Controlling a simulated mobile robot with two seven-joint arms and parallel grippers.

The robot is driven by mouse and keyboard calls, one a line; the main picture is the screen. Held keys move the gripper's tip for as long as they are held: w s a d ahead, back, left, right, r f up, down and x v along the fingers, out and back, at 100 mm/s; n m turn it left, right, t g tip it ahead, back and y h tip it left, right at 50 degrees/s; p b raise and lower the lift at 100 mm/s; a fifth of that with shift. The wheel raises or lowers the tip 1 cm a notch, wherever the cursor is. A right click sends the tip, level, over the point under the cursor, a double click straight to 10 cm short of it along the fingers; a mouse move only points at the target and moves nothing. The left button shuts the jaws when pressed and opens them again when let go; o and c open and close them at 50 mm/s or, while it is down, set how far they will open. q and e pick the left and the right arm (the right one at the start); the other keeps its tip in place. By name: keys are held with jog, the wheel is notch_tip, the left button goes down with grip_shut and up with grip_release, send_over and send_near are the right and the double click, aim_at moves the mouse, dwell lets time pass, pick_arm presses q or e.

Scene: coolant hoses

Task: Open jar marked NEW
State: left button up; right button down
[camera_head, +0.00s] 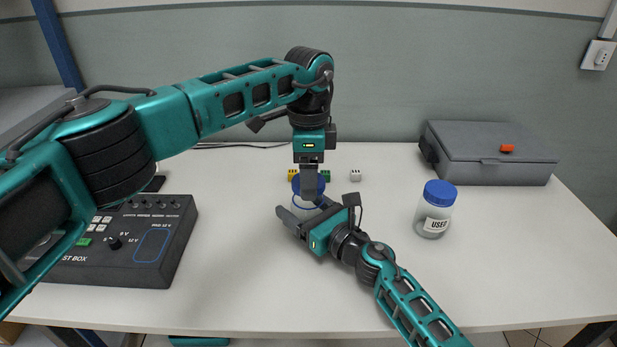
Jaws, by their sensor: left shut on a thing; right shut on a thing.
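A clear jar (304,211) with a blue lid (297,186) stands mid-table, mostly hidden by my grippers; no label shows on it. My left gripper (309,190) points straight down from above and is shut on the blue lid. My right gripper (297,213) comes from the front right and is shut around the jar body. Whether the lid is loose from the jar cannot be told. A second jar (434,214) with a blue lid and a label reading USED stands upright to the right, apart from both grippers.
A black test box (175,225) sits at the left under my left arm. A grey case (490,158) with an orange latch is at the back right. Small yellow, green and white blocks (355,175) lie behind the held jar. The front middle of the table is clear.

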dwell(0.3)
pick_arm(q)
jog(key=shift+r, duration=2.05)
pick_arm(e)
grip_release()
jog(key=shift+d, duration=0.1)
